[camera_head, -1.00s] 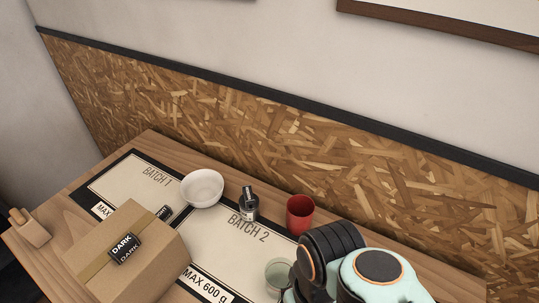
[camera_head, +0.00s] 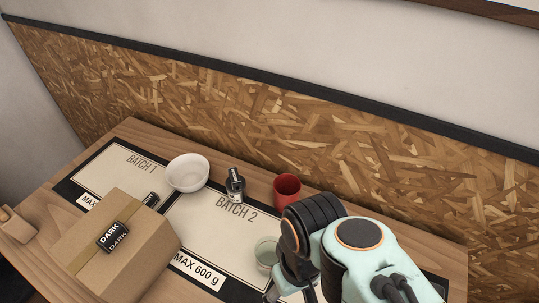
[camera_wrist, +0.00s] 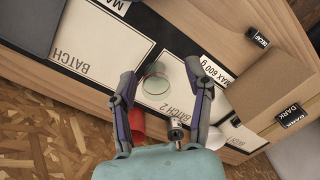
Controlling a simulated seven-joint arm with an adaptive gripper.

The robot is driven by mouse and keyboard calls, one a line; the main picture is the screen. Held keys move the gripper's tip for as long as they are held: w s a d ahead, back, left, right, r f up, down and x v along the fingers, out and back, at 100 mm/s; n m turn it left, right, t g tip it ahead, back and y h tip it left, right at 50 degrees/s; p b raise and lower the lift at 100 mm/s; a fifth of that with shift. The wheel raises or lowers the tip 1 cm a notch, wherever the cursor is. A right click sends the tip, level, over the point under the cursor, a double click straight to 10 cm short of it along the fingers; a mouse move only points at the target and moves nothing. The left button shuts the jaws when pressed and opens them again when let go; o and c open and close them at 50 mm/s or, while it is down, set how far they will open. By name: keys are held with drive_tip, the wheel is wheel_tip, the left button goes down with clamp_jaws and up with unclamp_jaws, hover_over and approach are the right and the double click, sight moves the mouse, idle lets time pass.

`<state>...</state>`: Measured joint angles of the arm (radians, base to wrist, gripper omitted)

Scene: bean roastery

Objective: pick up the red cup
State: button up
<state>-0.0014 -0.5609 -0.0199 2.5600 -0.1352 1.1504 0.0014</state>
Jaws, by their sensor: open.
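The red cup (camera_head: 286,189) stands on the wooden table near the wall, just behind the Batch 2 mat, with my arm to its right. In the wrist view the red cup (camera_wrist: 137,126) shows beside the left finger, partly hidden by it. My gripper (camera_wrist: 160,75) is open and empty, its fingers spread above the table. A pale green glass cup (camera_wrist: 157,84) lies in view between the fingertips; I cannot tell the height of the fingers above it. In the head view the gripper is mostly hidden behind my arm at the bottom.
The green glass cup (camera_head: 266,252) is on the Batch 2 mat (camera_head: 205,225). A cardboard box (camera_head: 85,235) labelled DARK fills the front left. The panelled wall (camera_head: 330,135) is close behind.

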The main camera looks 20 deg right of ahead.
drive_tip(key=o, duration=0.9)
drive_tip(key=w+r+n+t, duration=0.1)
drive_tip(key=w+r+t, duration=0.3)
drive_tip(key=w, duration=0.7)
drive_tip(key=m, duration=0.2)
hover_over(286, 190)
drive_tip(key=s+a, duration=0.1)
drive_tip(key=s, duration=0.3)
wheel_tip(286, 190, down, 19)
drive_tip(key=shift+g+h, duration=0.3)
drive_tip(key=shift+h, duration=0.1)
drive_tip(key=x, duration=0.5)
drive_tip(key=shift+w+f, duration=0.15)
drive_tip(key=shift+f, duration=0.2)
